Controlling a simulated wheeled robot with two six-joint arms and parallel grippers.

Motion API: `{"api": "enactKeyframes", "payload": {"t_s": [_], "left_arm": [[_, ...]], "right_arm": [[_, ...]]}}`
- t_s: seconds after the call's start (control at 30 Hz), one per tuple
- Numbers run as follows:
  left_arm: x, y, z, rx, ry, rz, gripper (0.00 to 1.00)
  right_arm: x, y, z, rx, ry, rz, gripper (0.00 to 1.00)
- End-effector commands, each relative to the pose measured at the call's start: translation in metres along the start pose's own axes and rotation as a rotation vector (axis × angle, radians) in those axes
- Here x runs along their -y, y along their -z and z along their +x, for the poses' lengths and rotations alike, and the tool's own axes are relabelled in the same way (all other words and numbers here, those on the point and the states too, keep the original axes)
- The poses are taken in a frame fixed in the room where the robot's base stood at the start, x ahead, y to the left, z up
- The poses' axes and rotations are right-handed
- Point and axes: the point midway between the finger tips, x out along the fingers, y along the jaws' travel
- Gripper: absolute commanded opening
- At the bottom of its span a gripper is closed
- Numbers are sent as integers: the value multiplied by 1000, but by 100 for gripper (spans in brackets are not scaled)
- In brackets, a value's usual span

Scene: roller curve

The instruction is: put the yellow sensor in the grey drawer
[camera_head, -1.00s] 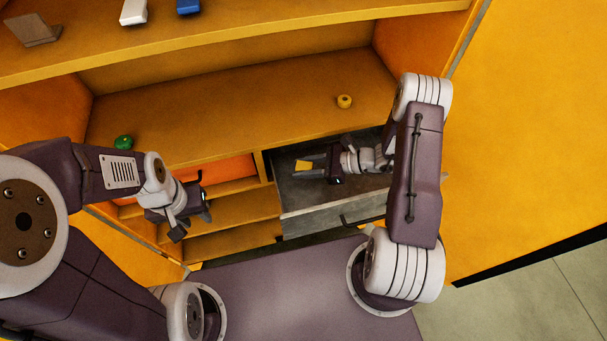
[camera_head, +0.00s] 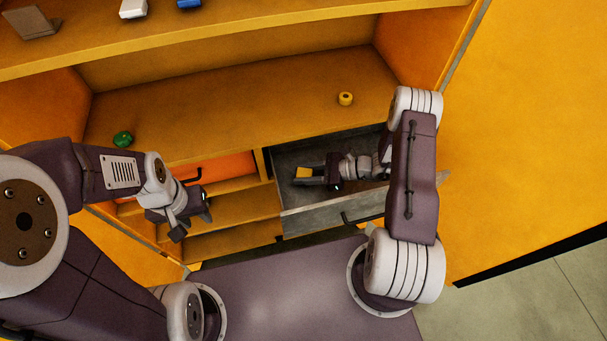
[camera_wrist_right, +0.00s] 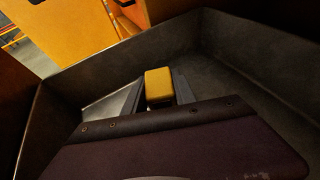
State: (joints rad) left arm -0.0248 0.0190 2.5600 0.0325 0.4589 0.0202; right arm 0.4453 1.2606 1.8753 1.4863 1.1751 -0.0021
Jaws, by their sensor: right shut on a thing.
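The yellow sensor (camera_head: 304,173) is a small block between the fingers of my right gripper (camera_head: 305,179). It also shows in the right wrist view (camera_wrist_right: 159,84), held between the two fingertips (camera_wrist_right: 158,95). The gripper is shut on it, inside the open grey drawer (camera_head: 335,206). The drawer walls surround the gripper in the wrist view (camera_wrist_right: 75,85). I cannot tell whether the sensor touches the drawer floor. My left gripper (camera_head: 194,222) hangs in front of the lower shelves at the left, away from the drawer; its fingers appear apart with nothing between them.
A green round object (camera_head: 123,138) and a small yellow ring-like object (camera_head: 346,98) stand on the shelf above the drawer. A white item (camera_head: 133,8), a blue item (camera_head: 188,3) and a brown block (camera_head: 32,22) are on the upper shelf. An orange drawer (camera_head: 215,170) is left of the grey one.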

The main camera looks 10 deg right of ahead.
Motion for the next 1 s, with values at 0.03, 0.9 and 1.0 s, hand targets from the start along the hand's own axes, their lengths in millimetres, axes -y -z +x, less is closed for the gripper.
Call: {"api": "enactKeyframes", "payload": {"t_s": [0.03, 0.9, 1.0], "left_arm": [[0, 0, 1, 0, 0, 0, 36], [0, 0, -3, 0, 0, 0, 36], [0, 0, -2, 0, 0, 0, 36]], "right_arm": [[-2, 4, 1, -7, -4, 11, 41], [0, -8, -89, -5, 2, 8, 54], [0, -8, -106, -5, 1, 7, 54]]}}
